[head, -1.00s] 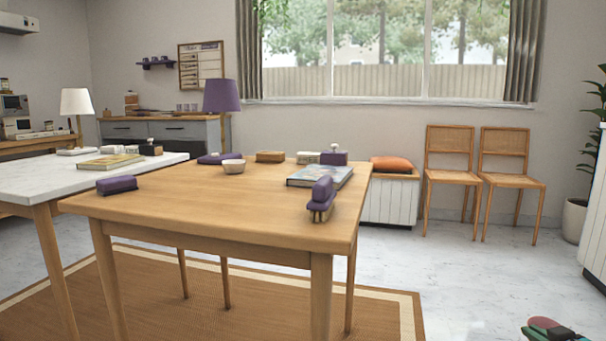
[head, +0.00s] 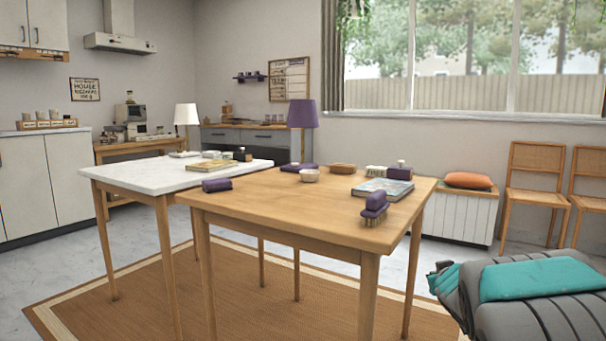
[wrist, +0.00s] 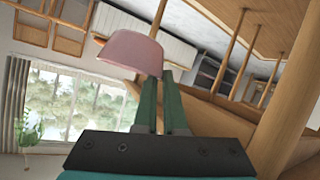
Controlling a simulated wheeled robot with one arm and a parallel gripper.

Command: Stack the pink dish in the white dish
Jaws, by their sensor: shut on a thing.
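The pink dish (wrist: 131,52) is in the wrist view, at the tips of my gripper's green fingers. My gripper (wrist: 160,88) is shut on it and holds it in the air; the fingers cover part of its side. In the head view my arm shows at the lower right, but the fingertips and the pink dish are not visible there. A small pale, whitish dish (head: 310,176) stands on the wooden table, near its far left side, well apart from my gripper. It looks empty, but its inside is hard to see.
The wooden table (head: 290,205) also holds a purple-backed brush (head: 375,206), a book (head: 383,189), a purple block (head: 217,185) and a brown brush (head: 342,169). A white-topped table (head: 150,178) adjoins at left. A bench with an orange cushion (head: 468,180) and chairs stand at right.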

